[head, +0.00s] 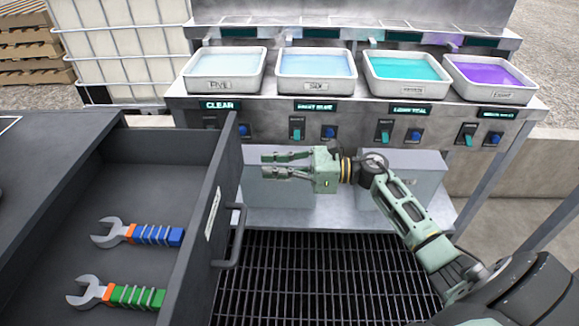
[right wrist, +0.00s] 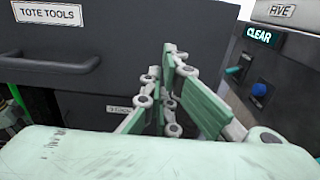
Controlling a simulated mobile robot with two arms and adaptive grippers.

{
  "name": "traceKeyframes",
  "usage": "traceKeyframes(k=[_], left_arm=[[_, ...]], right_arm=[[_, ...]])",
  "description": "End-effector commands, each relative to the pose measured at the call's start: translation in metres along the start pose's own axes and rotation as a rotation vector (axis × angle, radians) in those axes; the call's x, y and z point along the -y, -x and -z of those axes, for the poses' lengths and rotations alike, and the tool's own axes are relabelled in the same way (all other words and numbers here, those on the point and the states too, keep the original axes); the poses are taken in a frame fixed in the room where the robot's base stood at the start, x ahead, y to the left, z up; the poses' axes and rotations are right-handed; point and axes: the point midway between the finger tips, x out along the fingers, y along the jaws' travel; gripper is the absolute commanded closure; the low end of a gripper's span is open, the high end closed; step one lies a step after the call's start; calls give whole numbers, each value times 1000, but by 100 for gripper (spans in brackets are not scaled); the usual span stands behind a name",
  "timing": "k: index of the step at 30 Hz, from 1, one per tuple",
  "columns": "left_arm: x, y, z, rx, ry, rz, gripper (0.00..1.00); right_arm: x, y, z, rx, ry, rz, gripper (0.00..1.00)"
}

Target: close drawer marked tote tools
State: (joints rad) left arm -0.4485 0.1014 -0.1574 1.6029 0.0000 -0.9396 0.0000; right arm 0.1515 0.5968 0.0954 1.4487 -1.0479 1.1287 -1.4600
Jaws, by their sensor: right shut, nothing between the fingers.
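The dark grey drawer (head: 140,147) stands open at the left in the head view, with its front panel edge and bar handle (head: 234,240) facing right. In the right wrist view its front (right wrist: 135,45) carries a white label reading TOTE TOOLS (right wrist: 54,12), above the handle (right wrist: 50,68). Two wrenches lie inside, one with a blue grip (head: 150,234) and one with a green grip (head: 130,296). My right gripper (head: 266,163) is shut and empty, to the right of the drawer front and beyond the handle, pointing left. Contact with the drawer is not visible. My left gripper is out of view.
A metal bench (head: 340,104) at the back holds trays of coloured liquid, with labelled switches beneath. Grey blocks (head: 405,180) stand on its lower shelf. Dark floor grating (head: 320,280) lies right of the drawer. Another labelled drawer front (right wrist: 117,108) shows below.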

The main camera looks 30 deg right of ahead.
Motion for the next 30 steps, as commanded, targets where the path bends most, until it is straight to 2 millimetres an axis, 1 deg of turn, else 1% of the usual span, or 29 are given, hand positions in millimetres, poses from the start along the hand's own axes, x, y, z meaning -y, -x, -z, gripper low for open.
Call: traceKeyframes(k=[1, 6, 9, 12, 16, 26, 30], left_arm=[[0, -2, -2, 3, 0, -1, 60], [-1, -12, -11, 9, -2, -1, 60], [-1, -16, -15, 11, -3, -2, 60], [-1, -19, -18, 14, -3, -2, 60], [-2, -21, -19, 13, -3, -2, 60], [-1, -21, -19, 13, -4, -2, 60], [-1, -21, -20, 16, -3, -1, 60]], right_arm=[[0, -12, -3, 5, 0, 0, 100], [0, -42, -2, 4, -2, 0, 100], [0, -54, -1, 3, -3, 1, 100], [0, -61, -1, 2, -3, 1, 100], [0, -65, 0, 1, -3, 1, 100], [0, -65, 0, 1, -3, 1, 100], [-3, -70, 0, 1, -3, 0, 100]])
